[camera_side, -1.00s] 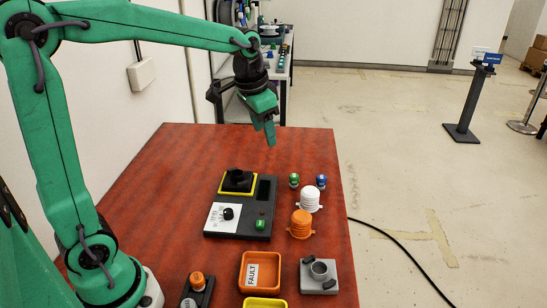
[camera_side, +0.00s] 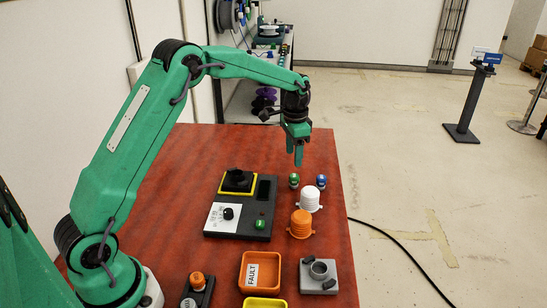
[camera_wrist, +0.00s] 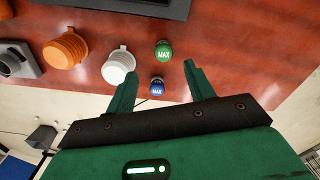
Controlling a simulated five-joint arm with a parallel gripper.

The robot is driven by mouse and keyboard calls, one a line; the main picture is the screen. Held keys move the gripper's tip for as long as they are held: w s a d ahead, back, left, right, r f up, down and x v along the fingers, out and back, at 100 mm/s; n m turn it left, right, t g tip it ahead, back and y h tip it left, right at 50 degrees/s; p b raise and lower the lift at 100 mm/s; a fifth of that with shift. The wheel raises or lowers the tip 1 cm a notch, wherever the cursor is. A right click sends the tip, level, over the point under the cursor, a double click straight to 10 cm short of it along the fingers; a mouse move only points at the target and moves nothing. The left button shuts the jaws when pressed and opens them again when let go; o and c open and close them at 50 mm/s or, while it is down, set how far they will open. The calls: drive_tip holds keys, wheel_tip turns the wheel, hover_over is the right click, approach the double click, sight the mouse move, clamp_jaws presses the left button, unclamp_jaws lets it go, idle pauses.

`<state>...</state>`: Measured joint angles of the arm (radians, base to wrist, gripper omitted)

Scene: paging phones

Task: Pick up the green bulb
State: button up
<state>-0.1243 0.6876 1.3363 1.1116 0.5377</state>
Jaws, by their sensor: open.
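The green bulb (camera_side: 294,181) stands on the red-brown table beside the blue bulb (camera_side: 321,182), toward the table's far right. My gripper (camera_side: 295,162) hangs just above and behind the green bulb in the side view, fingers pointing down. There the green bulb (camera_wrist: 163,50), with a "MAX" label, lies beyond the fingertips. The blue bulb (camera_wrist: 157,86), also labelled, appears between the two fingers in the picture.
A white ribbed cap (camera_side: 309,199) and an orange ribbed cap (camera_side: 300,224) stand close by on the near side. A dark control panel (camera_side: 255,228) lies to the left. An orange FAULT tray (camera_side: 281,274) and a grey fixture (camera_side: 319,277) are nearer.

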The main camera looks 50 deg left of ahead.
sight(294, 175)
drive_tip(key=shift+w+a+f, duration=0.1)
drive_tip(key=shift+w+f, duration=0.05)
drive_tip(key=shift+f, duration=0.2)
drive_tip(key=shift+w+f, duration=0.15)
drive_tip(key=shift+f, duration=1.8)
drive_tip(key=shift+w+f, duration=0.1)
drive_tip(key=shift+f, duration=1.85)
drive_tip(key=c, duration=1)
